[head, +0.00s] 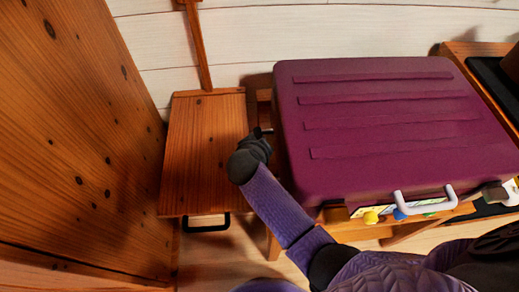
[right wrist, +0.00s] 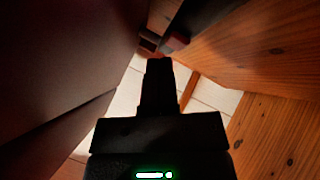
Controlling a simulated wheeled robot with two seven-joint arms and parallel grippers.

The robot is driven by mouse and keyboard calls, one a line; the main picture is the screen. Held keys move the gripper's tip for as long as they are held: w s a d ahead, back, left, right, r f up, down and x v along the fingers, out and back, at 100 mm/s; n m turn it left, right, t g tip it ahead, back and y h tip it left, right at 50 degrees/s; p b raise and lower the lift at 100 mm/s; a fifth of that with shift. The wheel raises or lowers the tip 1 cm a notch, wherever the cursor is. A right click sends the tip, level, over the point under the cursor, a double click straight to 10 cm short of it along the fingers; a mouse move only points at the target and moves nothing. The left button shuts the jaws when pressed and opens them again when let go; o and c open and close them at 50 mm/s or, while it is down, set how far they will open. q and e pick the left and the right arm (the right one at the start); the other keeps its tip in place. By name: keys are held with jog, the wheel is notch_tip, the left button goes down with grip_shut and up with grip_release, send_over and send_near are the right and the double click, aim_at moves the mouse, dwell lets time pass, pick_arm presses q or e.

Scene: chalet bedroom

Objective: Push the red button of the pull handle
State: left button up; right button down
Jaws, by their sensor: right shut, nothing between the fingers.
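A purple suitcase (head: 390,120) with raised ribs lies on a wooden bench in the head view. My right gripper (head: 262,132) is at its left side, in the gap between the suitcase and a low wooden stool. In the right wrist view my gripper (right wrist: 158,68) looks shut and empty. Just beyond its tip is a small dark red part (right wrist: 177,41), perhaps the button of the pull handle; the shade hides its exact shape. It looks close to the fingertip, but I cannot tell whether they touch. My left gripper is not in view.
A wooden wall panel (head: 75,140) fills the far left.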

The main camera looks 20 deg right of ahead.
jog(key=shift+f, duration=0.35)
jog(key=shift+f, duration=0.25)
dwell(0.3)
jog(key=shift+r+p, duration=0.65)
jog(key=shift+r, duration=0.25)
jog(key=shift+f, duration=0.15)
